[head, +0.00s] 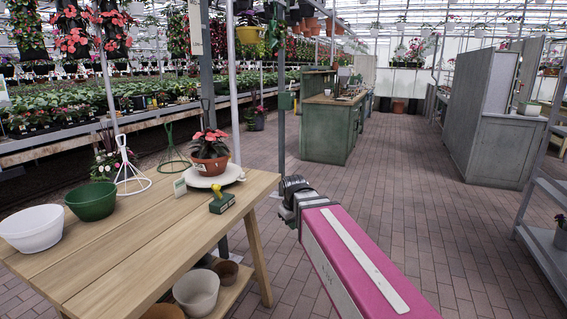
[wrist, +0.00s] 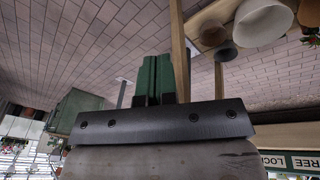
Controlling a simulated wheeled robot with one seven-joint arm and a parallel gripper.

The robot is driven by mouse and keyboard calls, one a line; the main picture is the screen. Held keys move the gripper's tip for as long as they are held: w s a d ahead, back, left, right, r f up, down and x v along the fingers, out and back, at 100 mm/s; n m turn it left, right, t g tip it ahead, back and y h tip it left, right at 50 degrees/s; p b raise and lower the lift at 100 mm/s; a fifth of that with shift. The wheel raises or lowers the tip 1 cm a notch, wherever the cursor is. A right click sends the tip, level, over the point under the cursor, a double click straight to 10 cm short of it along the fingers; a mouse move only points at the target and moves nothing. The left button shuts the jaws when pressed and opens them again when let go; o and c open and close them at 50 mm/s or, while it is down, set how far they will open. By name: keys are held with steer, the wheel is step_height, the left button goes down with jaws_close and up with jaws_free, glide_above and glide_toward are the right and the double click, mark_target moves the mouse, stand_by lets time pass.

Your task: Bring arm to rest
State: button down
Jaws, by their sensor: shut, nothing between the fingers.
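My gripper (head: 291,186) is at the end of my pink arm, which reaches forward just right of the wooden table (head: 128,240). In the wrist view my gripper's (wrist: 153,75) fingers are together with nothing between them. The wrist picture is turned over, with brick floor (wrist: 80,50) at the top. In the head view the fingertips are small and partly hidden by the wrist.
Brick floor (head: 400,210) is clear ahead; a green counter (head: 329,130) stands beyond.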

steer(key=s+d+f+m+g, duration=0.1)
steer(key=s+d+f+m, duration=0.2)
steer(key=d+f, duration=0.4)
steer(key=s+d+f+m+g, duration=0.1)
steer(key=s+d+f+m, duration=0.2)
steer(key=s+d+f, duration=0.3)
step_height(320, 180, down, 5)
steer(key=d, duration=0.2)
steer(key=shift+d+m+g, duration=0.3)
steer(key=shift+m+g, duration=0.1)
